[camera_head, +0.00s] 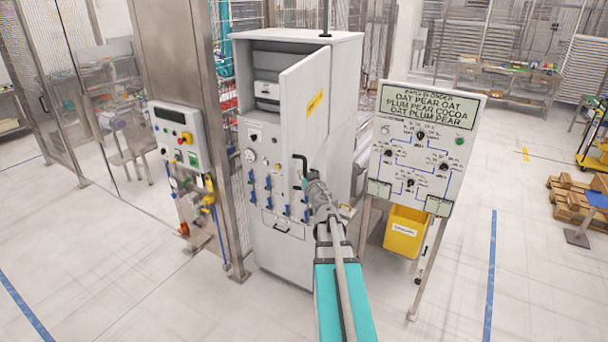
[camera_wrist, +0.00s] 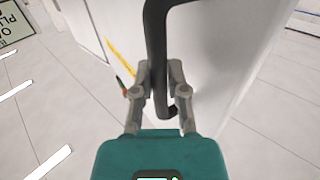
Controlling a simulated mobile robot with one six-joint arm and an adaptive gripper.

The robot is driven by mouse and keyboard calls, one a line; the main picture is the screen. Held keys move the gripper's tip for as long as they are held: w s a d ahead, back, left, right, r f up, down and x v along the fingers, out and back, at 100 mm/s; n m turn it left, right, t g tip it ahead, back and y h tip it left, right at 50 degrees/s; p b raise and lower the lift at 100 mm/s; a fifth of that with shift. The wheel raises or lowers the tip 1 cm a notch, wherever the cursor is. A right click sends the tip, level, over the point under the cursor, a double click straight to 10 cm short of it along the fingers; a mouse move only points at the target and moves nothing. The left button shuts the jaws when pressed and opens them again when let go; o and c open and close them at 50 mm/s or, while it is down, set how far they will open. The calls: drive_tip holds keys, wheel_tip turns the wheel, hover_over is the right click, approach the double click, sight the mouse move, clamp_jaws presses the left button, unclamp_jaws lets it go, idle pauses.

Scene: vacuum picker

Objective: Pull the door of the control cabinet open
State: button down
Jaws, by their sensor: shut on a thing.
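The control cabinet (camera_head: 274,230) is a tall light-grey box in the middle of the head view. Its door (camera_head: 307,105), with a yellow label, stands partly open, swung out from the upper front. A compartment with a white device (camera_head: 267,92) shows behind it. The black door handle (camera_head: 300,160) is on the door; in the wrist view the handle (camera_wrist: 157,50) runs down between my fingers. My gripper (camera_wrist: 160,95) is shut on the handle, near its lower end. In the head view my gripper (camera_head: 308,181) is at the door's lower part, and my arm hides some of the cabinet front.
A panel board on legs (camera_head: 420,150) with dials and a green text display stands close to the right, with a yellow bin (camera_head: 405,230) behind its legs. A metal post and control box (camera_head: 180,138) stand left. The floor in front is clear.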

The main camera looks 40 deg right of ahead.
drive_tip(key=c, duration=0.6)
unclamp_jaws()
drive_tip(key=shift+c, duration=0.2)
drive_tip(key=v, duration=0.7)
drive_tip(key=shift+s, duration=0.3)
